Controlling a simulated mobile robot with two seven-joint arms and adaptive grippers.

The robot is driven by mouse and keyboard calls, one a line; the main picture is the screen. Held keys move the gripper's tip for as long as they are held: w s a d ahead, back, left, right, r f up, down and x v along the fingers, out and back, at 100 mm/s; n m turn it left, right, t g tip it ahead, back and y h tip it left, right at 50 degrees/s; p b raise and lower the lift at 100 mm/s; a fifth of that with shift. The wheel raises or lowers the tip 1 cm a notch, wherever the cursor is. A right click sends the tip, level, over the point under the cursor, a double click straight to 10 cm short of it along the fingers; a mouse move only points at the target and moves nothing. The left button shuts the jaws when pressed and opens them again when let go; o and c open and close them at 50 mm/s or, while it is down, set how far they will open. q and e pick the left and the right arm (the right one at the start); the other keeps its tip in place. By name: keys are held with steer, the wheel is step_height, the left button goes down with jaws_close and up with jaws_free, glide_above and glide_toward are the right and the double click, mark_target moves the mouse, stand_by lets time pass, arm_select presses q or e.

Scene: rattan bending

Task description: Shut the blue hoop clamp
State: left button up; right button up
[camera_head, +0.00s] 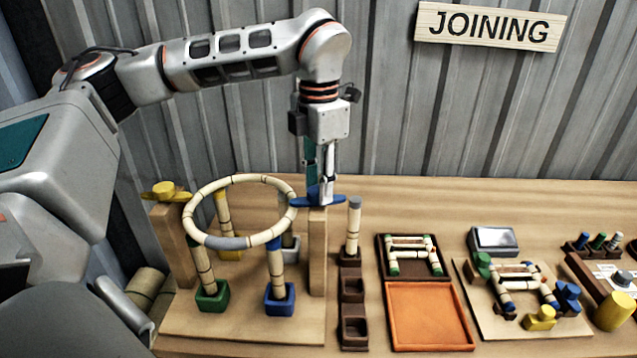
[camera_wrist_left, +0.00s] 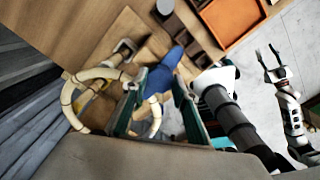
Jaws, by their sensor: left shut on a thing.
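The blue hoop clamp (camera_head: 331,201) sits on top of a wooden post (camera_head: 318,255) at the hoop's right side. Its bar lies roughly left to right, with its left end near the rim. My left gripper (camera_head: 320,190) points down from above and is shut on the clamp. The clamp also shows between the fingers in the left wrist view (camera_wrist_left: 163,72). The rattan hoop (camera_head: 237,178) lies raised on several short uprights. Whether the clamp's end touches the hoop is unclear. My right gripper (camera_wrist_left: 268,60) shows small in the left wrist view, its fingers apart and empty.
A yellow clamp (camera_head: 168,190) sits on another post at the hoop's left. Green (camera_head: 212,298) and blue (camera_head: 280,300) sockets hold uprights. To the right are a peg rack (camera_head: 352,290), an orange tray (camera_head: 428,315) and a rattan frame fixture (camera_head: 520,328). A corrugated wall stands behind.

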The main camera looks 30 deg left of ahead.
arm_select(q)
steer(key=shift+m, duration=1.1)
steer(key=o, duration=1.1)
steer(key=shift+r, duration=0.15)
step_height(320, 180, up, 12)
steer(key=shift+d+f, duration=0.1)
steer(key=shift+f, duration=0.1)
